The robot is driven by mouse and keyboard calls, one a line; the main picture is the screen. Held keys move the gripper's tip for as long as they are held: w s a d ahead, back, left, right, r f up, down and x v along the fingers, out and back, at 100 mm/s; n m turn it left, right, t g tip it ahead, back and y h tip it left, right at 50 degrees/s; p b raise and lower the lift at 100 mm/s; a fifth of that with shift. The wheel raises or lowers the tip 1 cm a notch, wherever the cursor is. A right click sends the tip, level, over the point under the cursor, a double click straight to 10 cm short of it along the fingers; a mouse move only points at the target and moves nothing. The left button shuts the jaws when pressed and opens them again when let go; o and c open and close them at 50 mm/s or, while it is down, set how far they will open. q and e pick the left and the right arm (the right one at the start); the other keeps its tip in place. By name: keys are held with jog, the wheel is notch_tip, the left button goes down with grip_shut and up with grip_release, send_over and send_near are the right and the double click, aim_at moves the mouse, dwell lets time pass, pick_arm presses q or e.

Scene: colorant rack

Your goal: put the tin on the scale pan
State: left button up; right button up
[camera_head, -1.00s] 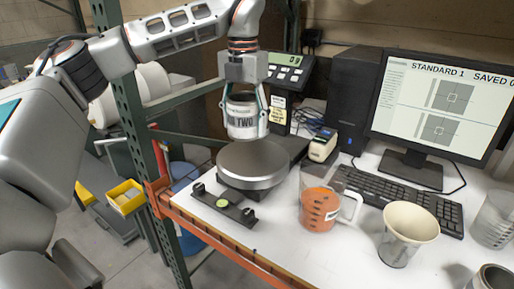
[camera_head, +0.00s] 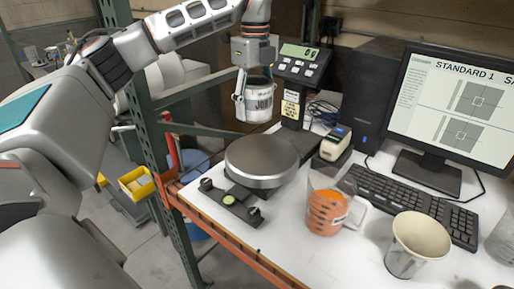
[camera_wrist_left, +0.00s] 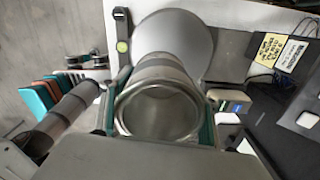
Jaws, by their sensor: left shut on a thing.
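The tin (camera_head: 259,103) is a silver can with a white label, held upright in my left gripper (camera_head: 254,96). In the left wrist view the tin's open-looking metal rim (camera_wrist_left: 158,112) sits between the two fingers of the gripper (camera_wrist_left: 158,125). The round grey scale pan (camera_head: 262,158) lies below the tin in the head view, with a gap between them. The pan also shows in the left wrist view (camera_wrist_left: 185,35), beyond the tin. My right gripper is not in view.
The scale display (camera_head: 299,52) stands on a post behind the pan. The orange shelf edge (camera_head: 225,238) borders the left.

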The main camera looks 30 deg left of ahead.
pick_arm(q)
send_over(256, 157)
notch_tip(256, 157, down, 9)
jog(key=shift+f, duration=2.3)
jog(key=shift+f, duration=0.15)
jog(key=o, duration=1.1)
